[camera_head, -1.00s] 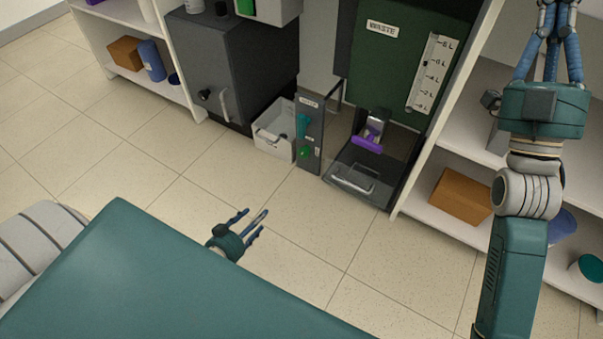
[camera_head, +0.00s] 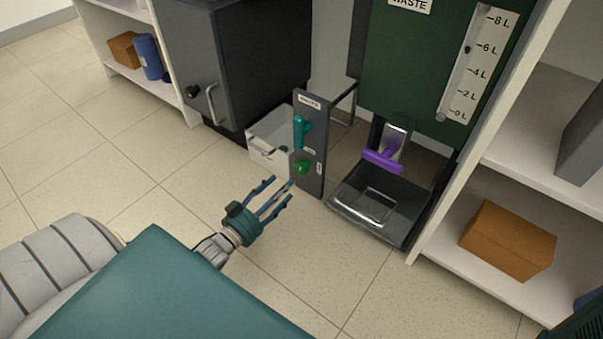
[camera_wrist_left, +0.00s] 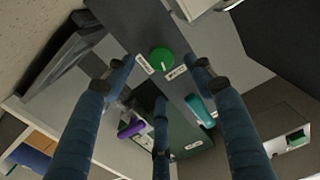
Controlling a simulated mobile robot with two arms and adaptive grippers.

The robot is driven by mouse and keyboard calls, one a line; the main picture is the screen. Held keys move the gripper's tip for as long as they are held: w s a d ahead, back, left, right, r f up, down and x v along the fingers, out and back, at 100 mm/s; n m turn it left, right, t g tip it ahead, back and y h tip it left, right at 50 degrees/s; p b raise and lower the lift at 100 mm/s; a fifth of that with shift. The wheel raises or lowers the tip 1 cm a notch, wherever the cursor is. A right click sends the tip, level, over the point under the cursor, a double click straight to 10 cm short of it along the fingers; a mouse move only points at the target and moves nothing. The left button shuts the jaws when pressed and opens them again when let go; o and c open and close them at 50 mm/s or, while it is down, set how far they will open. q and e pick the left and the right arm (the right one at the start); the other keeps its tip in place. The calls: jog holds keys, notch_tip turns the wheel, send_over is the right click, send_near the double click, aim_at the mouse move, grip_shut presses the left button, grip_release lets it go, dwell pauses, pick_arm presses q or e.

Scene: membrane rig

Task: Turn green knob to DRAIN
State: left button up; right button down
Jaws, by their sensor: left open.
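The green knob (camera_head: 302,168) sits low on a narrow upright dark panel (camera_head: 311,178). In the left wrist view the knob (camera_wrist_left: 161,60) shows from close by, with a pale mark on its face and a small white label on each side; I cannot read these labels. A teal handle (camera_head: 301,131) is above the knob on the same panel. My left gripper (camera_head: 279,195) is open and empty, its fingers pointing up and right at the knob, a short way in front of the panel. In the left wrist view the knob lies between the spread fingers, apart from them.
A purple handle (camera_head: 383,161) is above a dark tray (camera_head: 345,201) under the green WASTE tank (camera_head: 410,75). A white bin (camera_head: 262,152) stands left of the panel. A dark cabinet (camera_head: 188,75) is farther left. A shelf with an orange box (camera_head: 507,240) is right. The floor in front is clear.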

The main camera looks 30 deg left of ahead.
aim_at(299, 172)
pick_arm(q)
jog(key=w+b, duration=0.1)
jog(key=w, duration=0.1)
jog(key=w+b, duration=0.1)
jog(key=w, duration=0.2)
jog(key=w+b, duration=0.2)
jog(key=shift+w+d+f, duration=0.15)
jog(key=shift+w+d, duration=0.1)
jog(key=shift+d, duration=0.05)
jog(key=shift+w, duration=0.55)
jog(key=c, duration=1.1)
jog(key=shift+c, duration=0.2)
